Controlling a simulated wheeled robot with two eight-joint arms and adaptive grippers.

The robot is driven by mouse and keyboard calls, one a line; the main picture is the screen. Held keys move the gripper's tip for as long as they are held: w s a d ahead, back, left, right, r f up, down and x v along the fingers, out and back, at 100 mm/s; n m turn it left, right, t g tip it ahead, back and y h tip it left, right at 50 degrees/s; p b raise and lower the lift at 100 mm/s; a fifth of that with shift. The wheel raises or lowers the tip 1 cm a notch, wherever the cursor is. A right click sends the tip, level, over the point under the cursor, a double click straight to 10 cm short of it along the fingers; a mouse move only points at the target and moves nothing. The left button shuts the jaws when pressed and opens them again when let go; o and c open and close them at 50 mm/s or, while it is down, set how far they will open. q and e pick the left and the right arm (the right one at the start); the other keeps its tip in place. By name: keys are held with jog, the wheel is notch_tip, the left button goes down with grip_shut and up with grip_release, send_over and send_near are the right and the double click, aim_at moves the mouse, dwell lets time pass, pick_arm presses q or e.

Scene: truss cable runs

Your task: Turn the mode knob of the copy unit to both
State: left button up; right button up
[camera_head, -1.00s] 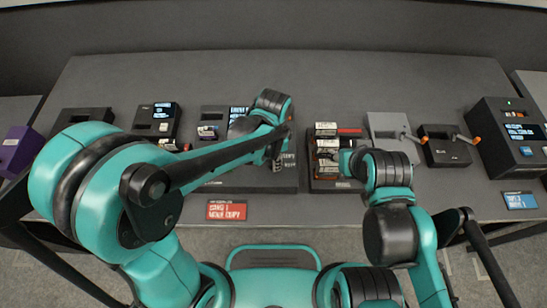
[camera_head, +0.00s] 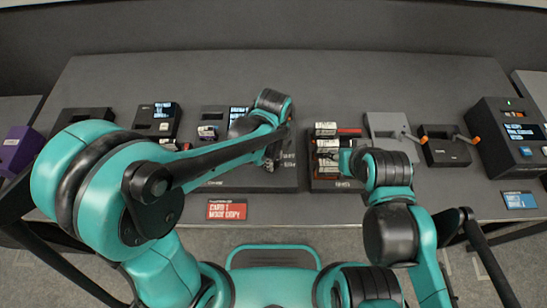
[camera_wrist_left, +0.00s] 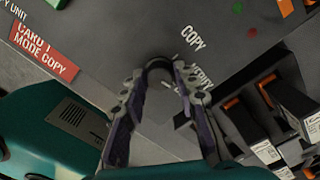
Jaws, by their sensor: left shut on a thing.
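The copy unit (camera_head: 225,184) is a dark flat box in the middle of the table, partly hidden behind my left arm. In the left wrist view its face (camera_wrist_left: 110,40) carries the white labels COPY and VERIFY. The mode knob (camera_wrist_left: 160,65) is a small dark round part between my fingertips, beside these labels; its pointer cannot be made out. My left gripper (camera_head: 273,160) is over the unit's right part and shut on the knob. My right gripper (camera_head: 346,160) is beside the card tray; its fingers are too small and hidden to read.
A red sign (camera_head: 227,210) reading CARD 1 MODE COPY lies in front of the unit. A tray (camera_head: 345,184) of several cards stands just right of it. Grey (camera_head: 382,125) and black (camera_head: 447,155) boxes with orange-tipped levers and a screen unit (camera_head: 515,133) stand further right.

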pick_arm(q)
jog(key=shift+m, duration=1.2)
jog(key=o, duration=1.2)
jog(key=shift+c, duration=0.2)
notch_tip(320, 180, up, 12)
